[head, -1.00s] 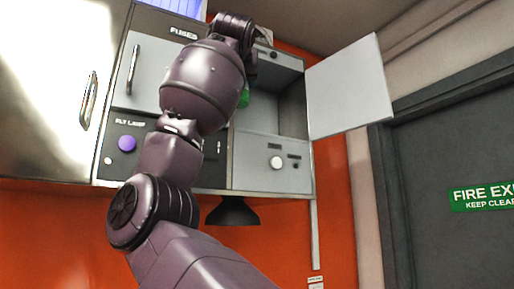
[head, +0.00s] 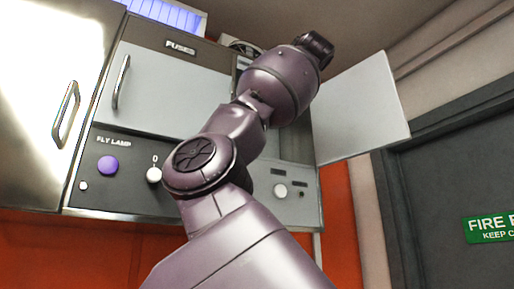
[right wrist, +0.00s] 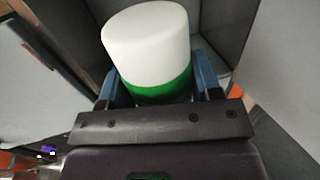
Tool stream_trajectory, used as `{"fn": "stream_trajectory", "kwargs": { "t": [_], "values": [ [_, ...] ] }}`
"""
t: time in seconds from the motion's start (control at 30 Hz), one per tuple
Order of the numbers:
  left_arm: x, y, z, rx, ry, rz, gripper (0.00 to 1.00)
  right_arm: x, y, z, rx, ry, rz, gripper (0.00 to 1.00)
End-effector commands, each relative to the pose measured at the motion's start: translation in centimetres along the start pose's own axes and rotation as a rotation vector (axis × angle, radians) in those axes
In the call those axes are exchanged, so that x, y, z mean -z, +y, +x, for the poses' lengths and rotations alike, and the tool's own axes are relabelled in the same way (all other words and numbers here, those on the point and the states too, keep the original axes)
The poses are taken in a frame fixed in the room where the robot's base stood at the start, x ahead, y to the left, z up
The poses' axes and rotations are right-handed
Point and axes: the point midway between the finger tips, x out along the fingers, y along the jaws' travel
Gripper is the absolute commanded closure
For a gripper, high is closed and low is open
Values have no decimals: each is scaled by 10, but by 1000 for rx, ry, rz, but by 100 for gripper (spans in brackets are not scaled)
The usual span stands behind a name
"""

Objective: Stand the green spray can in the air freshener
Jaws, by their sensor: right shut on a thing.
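The green spray can with a white cap (right wrist: 150,50) is in my right gripper (right wrist: 160,92), whose blue fingers are shut on its sides in the right wrist view. In the head view my right arm hides the gripper and the can. The grey cabinet with the open door (head: 362,108) seems to be the air freshener, though no label is readable. Its opening is mostly behind my arm. In the right wrist view grey inner walls (right wrist: 226,28) show beyond the can; I cannot tell whether the can touches them. My left gripper is out of view.
The open door sticks out to the right of the opening, close to my arm. Left of it are the closed fuses cabinet (head: 165,88) and the fly lamp panel (head: 125,165). A dark door with a fire exit sign (head: 490,229) stands far right.

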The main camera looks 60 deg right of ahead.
Motion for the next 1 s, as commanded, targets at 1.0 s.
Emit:
{"fn": "stream_trajectory", "kwargs": {
  "t": [1.0],
  "values": [
    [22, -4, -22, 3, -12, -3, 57, 20, 36, 149, 3, -2, 1, 72]
  ]
}}
